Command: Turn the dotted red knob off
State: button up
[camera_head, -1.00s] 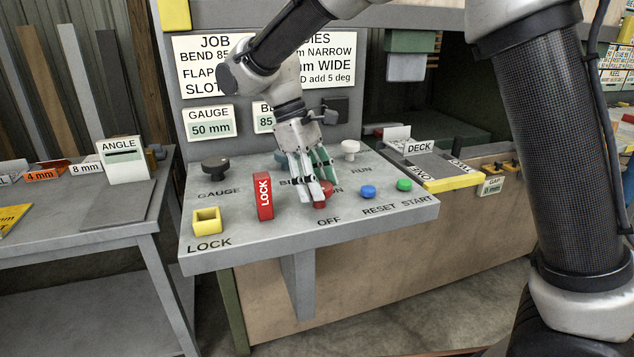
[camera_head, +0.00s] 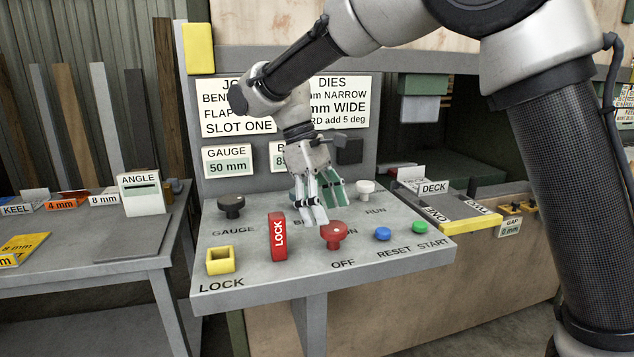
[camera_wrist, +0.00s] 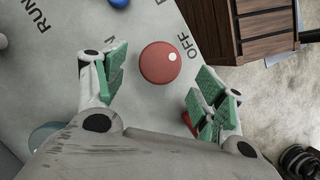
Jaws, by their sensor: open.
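The red knob (camera_head: 334,233) stands on the grey console, between the words ON and OFF. In the wrist view the knob (camera_wrist: 160,63) is a red disc with one white dot near its edge, on the side facing the word OFF. My gripper (camera_head: 328,206) is open and empty, pointing down just above and behind the knob. In the wrist view the knob shows between my green-padded fingers (camera_wrist: 159,66), apart from both. My fingers partly cover the word ON.
A red LOCK block (camera_head: 278,238) stands close left of the knob, with a yellow square socket (camera_head: 220,261) further left. Blue (camera_head: 382,234) and green (camera_head: 419,228) buttons are to the right. Black (camera_head: 231,206) and white (camera_head: 366,189) knobs stand behind.

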jog(key=v, duration=0.8)
jog(key=shift+a, duration=0.1)
notch_tip(320, 180, down, 6)
jog(key=d+m+y, duration=0.1)
jog(key=d, duration=0.1)
jog(key=s+d+m+t+y, duration=0.1)
jog(key=s+d+m+t, duration=0.1)
jog(key=s+d, duration=0.4)
jog(key=s+d+r+m+t+y, duration=0.1)
jog(key=s+d+m, duration=0.4)
jog(key=d, duration=1.2)
jog(key=s+d+m+t, duration=0.3)
jog(key=s+d, duration=0.5)
jog(key=d, duration=0.4)
jog(key=shift+d+r+m+t+y, duration=0.2)
jog(key=shift+r+m+t+y, duration=0.1)
jog(key=shift+m+y, duration=0.15)
